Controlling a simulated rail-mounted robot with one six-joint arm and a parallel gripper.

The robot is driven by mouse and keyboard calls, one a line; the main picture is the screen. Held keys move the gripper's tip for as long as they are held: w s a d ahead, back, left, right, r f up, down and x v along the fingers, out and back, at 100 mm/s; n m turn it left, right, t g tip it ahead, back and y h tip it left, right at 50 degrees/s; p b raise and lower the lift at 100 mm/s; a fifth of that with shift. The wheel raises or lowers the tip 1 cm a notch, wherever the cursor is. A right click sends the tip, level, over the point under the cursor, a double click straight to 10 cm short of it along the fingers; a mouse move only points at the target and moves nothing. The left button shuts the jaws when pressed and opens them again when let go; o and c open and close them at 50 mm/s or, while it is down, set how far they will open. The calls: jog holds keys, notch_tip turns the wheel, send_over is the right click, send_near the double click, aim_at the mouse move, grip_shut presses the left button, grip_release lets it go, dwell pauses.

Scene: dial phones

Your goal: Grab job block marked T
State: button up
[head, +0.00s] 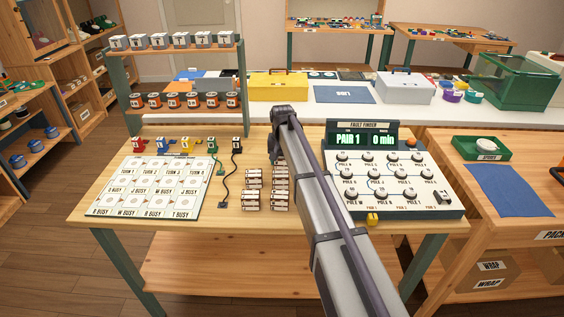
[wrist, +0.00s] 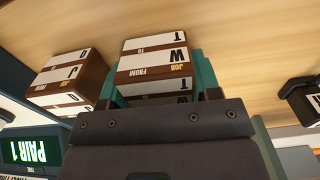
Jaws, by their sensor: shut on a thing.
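My gripper (wrist: 157,80) has its teal fingers on either side of a brown-and-white job block (wrist: 152,60). The block's labels read upside down in the wrist view, with JOB, FROM, W, TO and T on them. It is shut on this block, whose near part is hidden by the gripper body. Another job block (wrist: 68,78), with J and O labels, stands to the left, apart from it. In the head view, job blocks stand in rows (head: 252,192) on the wooden bench, some partly behind my arm. The fingers and held block are not clear there.
A label board (head: 158,186) lies at the bench's left, with several coloured plugs (head: 184,146) behind it. The fault finder panel (head: 390,180), reading PAIR 1 and 0 min, stands right of my arm. A shelf rack (head: 175,75) stands behind. Bare wood (head: 110,215) shows at the front left.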

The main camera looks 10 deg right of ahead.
notch_tip(320, 180, up, 10)
jog(key=p, duration=1)
jog(key=shift+r, duration=0.2)
